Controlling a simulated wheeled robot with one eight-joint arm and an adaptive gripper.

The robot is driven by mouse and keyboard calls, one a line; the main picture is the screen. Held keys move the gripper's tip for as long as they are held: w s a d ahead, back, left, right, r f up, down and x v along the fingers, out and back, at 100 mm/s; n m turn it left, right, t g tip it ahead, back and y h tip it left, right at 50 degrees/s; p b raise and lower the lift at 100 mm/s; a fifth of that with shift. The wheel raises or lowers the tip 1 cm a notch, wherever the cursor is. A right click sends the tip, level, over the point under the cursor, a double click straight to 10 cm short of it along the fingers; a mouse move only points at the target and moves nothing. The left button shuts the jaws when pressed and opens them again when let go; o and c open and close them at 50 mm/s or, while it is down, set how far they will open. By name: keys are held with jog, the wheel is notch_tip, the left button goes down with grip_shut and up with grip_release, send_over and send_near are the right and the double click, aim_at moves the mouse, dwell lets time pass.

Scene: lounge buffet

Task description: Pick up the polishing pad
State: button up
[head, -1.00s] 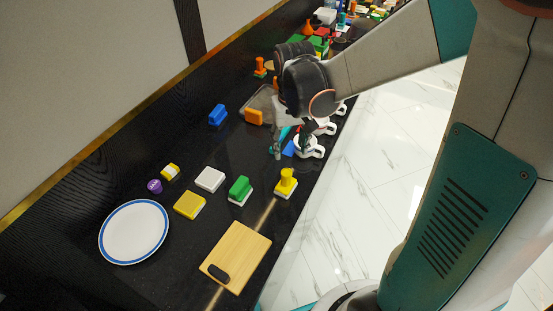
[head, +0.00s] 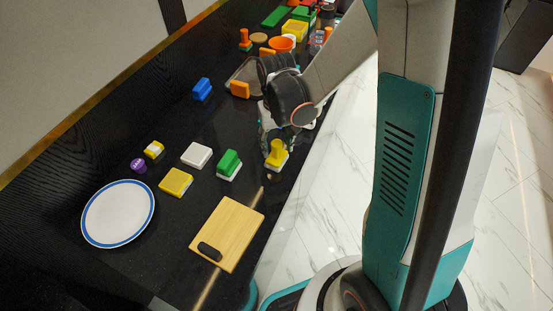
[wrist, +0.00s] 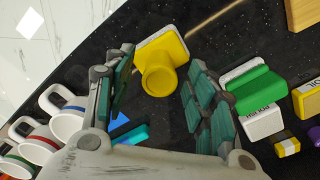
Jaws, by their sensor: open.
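A yellow pad with a round upright knob and a pale base (head: 277,158) stands near the front edge of the black counter; it looks like the polishing pad, though I read no label on it. In the wrist view this yellow knobbed pad (wrist: 160,78) lies between and beyond my two fingers. My gripper (wrist: 160,66) is open, with a finger on either side of the knob and nothing held. In the head view my gripper (head: 266,140) is just behind the pad, partly hidden by my wrist.
A wooden board (head: 228,233) and a plate (head: 118,213) lie nearer. White mugs (wrist: 66,120) stand left in the wrist view.

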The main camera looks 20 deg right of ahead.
jog(key=shift+f, duration=0.4)
grip_shut()
jog(key=shift+r, duration=0.1)
notch_tip(320, 180, up, 20)
jog(key=p, duration=0.7)
jog(key=c, duration=1.1)
grip_release()
